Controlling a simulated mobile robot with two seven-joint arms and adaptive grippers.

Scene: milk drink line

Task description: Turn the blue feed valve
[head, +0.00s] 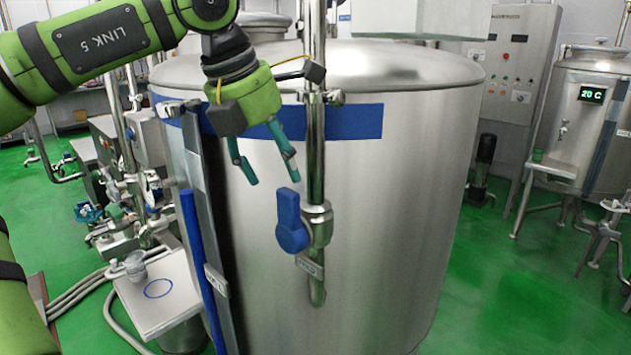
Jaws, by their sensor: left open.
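The blue feed valve (291,221) is a blue lever on a metal fitting of a vertical steel pipe in front of the large tank. My right gripper is not in view.
The large steel tank (395,215) fills the middle, with a blue band around it. The vertical pipe (316,150) stands close to my left gripper. A small shelf (180,305) with a cup (136,266) is lower left. Green floor is open at right.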

